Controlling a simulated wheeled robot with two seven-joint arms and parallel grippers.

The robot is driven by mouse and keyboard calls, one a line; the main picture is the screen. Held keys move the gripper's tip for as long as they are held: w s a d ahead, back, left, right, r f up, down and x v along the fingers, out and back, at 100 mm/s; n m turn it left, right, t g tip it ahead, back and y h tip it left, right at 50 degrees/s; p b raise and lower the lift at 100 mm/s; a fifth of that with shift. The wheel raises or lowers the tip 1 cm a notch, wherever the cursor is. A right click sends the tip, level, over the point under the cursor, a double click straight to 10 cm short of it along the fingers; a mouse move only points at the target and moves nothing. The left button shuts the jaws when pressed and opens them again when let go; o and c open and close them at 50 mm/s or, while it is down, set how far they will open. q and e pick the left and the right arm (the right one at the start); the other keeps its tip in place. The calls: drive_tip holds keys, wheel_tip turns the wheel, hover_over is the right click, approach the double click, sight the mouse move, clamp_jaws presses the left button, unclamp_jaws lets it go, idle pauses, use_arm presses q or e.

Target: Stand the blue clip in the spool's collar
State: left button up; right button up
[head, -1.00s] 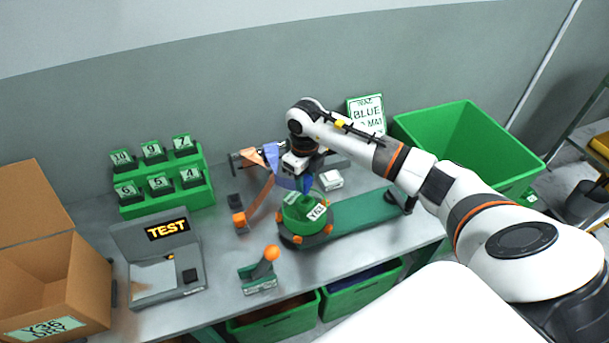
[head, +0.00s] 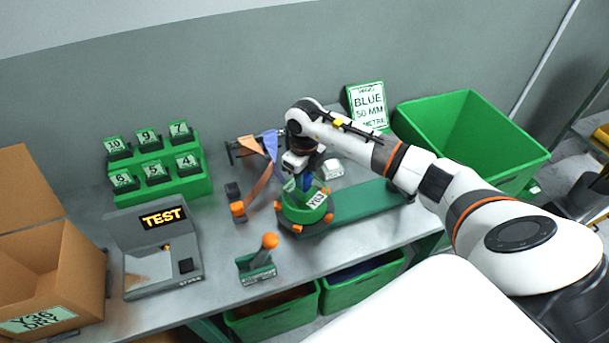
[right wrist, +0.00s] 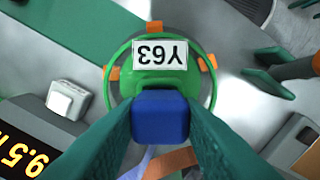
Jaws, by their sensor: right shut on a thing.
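The green spool (head: 303,212) stands upright on the bench with a white Y63 label on its side and orange knobs around its base. It also shows in the right wrist view (right wrist: 128,78) as a green body inside a round green rim. My right gripper (right wrist: 160,112) is shut on the blue clip (right wrist: 160,122) and holds it over the spool. In the head view the blue clip (head: 306,183) is at the spool's top. The collar is mostly hidden behind clip and fingers, and I cannot tell whether the clip touches it. My left gripper is out of view.
A green strip (head: 355,207) runs right from the spool. Orange and blue webbing (head: 262,172) hangs behind it. A small white block (head: 332,169), an orange-knobbed lever (head: 262,258) and the TEST device (head: 160,250) stand nearby. A green bin (head: 475,140) is at right.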

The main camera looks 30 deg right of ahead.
drive_tip(key=o, duration=1.1)
drive_tip(key=shift+c, duration=0.2)
wheel_tip(320, 180, up, 12)
drive_tip(key=b, duration=0.2)
drive_tip(key=shift+b, duration=0.35)
